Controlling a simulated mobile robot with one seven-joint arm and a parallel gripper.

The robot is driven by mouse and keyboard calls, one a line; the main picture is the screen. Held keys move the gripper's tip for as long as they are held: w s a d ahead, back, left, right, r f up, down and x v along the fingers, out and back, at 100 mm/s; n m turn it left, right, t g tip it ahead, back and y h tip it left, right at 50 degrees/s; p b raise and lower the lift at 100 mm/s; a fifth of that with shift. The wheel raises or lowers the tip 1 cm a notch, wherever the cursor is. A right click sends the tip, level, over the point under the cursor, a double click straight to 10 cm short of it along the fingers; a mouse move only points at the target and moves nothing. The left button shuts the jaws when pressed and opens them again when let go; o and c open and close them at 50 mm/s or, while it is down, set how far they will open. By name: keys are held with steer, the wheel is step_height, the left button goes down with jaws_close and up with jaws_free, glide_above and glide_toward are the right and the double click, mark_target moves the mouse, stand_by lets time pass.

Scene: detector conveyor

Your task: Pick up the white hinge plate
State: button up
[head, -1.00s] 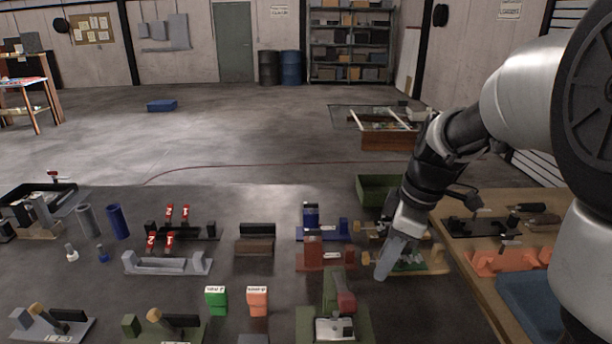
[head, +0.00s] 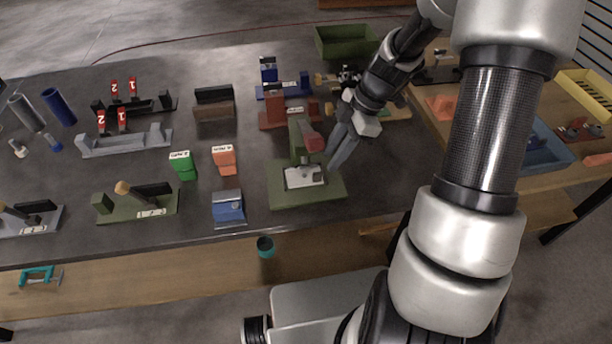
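A small white-silver plate (head: 304,177), which looks like the white hinge plate, lies on the base of a green fixture (head: 325,191). The fixture has an upright green post and a dark red block (head: 312,141) above the plate's back edge. My gripper (head: 333,160) is just right of the red block, pointing down and left. Its two grey fingers appear slightly apart with nothing between them. I cannot tell its exact height above the table.
A blue block (head: 228,207), an orange block (head: 224,159) and a green block (head: 182,165) stand left of the fixture. A dark red fixture (head: 284,117) and a green bin (head: 346,41) are behind. Bare dark table lies right of the fixture.

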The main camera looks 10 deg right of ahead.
mark_target(319, 173)
steer(key=shift+a+x, duration=0.15)
steer(key=shift+x, duration=1.35)
steer(key=shift+a+x, duration=0.15)
steer(key=shift+x, duration=1.4)
steer(key=shift+r, duration=0.2)
jaws_close()
